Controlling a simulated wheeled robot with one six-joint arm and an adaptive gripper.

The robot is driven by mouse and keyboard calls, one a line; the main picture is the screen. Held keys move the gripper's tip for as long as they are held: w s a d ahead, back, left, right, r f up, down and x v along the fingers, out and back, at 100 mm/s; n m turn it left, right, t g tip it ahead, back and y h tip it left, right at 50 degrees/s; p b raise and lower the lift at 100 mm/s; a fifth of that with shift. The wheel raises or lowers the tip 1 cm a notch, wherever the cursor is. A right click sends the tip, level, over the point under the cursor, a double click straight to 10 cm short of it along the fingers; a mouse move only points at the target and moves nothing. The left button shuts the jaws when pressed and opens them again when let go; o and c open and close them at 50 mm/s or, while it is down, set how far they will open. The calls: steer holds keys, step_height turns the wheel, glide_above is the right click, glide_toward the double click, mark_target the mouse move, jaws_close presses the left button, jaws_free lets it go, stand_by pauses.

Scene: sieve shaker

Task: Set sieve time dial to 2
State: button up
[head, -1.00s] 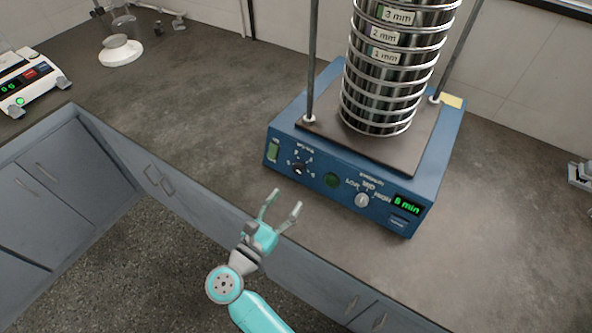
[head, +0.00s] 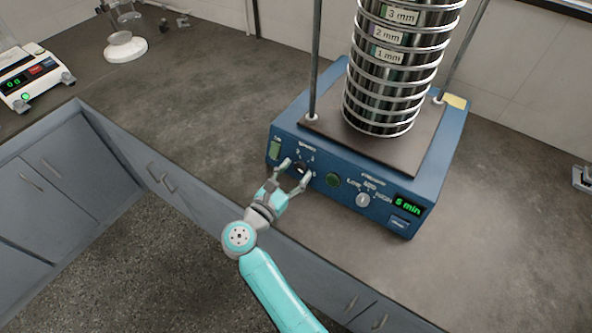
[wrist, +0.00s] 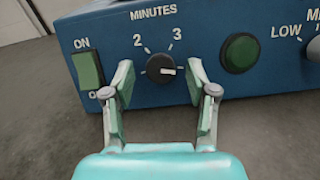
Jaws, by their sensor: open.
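The blue sieve shaker (head: 425,190) stands on the counter with a stack of metal sieves (head: 385,95) on it. Its minutes dial is a black knob (wrist: 161,68) in the wrist view, with a white pointer aimed right, past the 3 mark. The labels 2 and 3 show above the knob; lower labels are not visible. My gripper (wrist: 160,88) is open, with one finger on each side of the knob and a gap to it on both sides. In the head view my gripper (head: 293,178) is at the front panel and partly covers the dial. The display (head: 408,207) appears to read 5 min.
A green on/off switch (wrist: 87,70) is close to the left finger. A round green button (wrist: 240,52) is just right of the right finger. The strength knob (head: 363,200) is farther right. A white scale (head: 35,80) stands at the far left.

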steer(key=shift+w+d, duration=0.25)
steer(key=shift+w, duration=0.1)
jaws_close()
